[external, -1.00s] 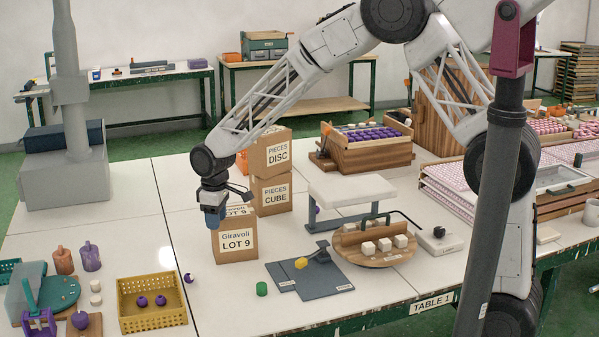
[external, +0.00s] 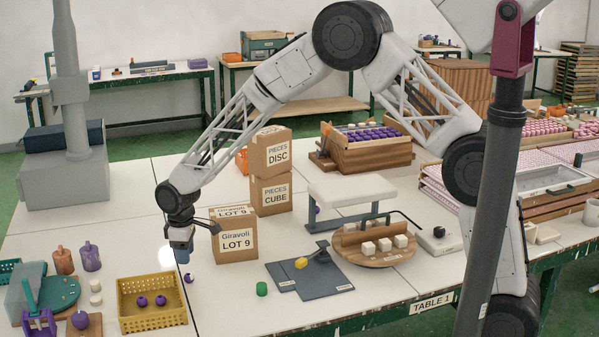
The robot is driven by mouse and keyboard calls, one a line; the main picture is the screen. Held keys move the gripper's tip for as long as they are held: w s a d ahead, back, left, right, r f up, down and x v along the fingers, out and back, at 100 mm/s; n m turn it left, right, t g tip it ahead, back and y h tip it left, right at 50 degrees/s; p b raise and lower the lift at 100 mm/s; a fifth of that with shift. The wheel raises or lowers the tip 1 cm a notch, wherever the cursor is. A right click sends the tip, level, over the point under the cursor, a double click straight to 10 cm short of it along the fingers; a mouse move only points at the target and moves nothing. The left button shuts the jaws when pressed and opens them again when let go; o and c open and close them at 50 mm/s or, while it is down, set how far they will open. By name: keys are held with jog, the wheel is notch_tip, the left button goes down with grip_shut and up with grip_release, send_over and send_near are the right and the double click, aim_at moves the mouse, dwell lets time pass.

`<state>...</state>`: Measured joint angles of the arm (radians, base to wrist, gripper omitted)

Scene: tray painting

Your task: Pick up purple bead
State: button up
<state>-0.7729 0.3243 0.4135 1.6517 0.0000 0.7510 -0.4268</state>
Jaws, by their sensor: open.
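A purple bead (external: 188,278) lies on the white table just right of the yellow basket (external: 151,316). Two more purple beads sit in the basket, a left one (external: 142,301) and a right one (external: 161,300). My gripper (external: 183,259) points down a little above and behind the loose bead, left of the LOT 9 box. Nothing shows held in it. The fingers are small and dark here, and the gap between them is hard to see. Another purple bead (external: 317,210) is partly hidden at the grey stand.
The LOT 9 box (external: 235,243) stands close right of my gripper. A green piece (external: 262,289) and dark plates (external: 325,279) lie further right. Purple and copper pegged pieces (external: 91,257) stand left of the basket. The table behind the basket is clear.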

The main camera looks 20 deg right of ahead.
aim_at(189, 278)
jog(key=shift+f, duration=1.05)
jog(key=shift+f, duration=0.1)
jog(key=shift+s+d+f, duration=0.1)
jog(key=shift+f, duration=2.35)
jog(key=c, duration=0.7)
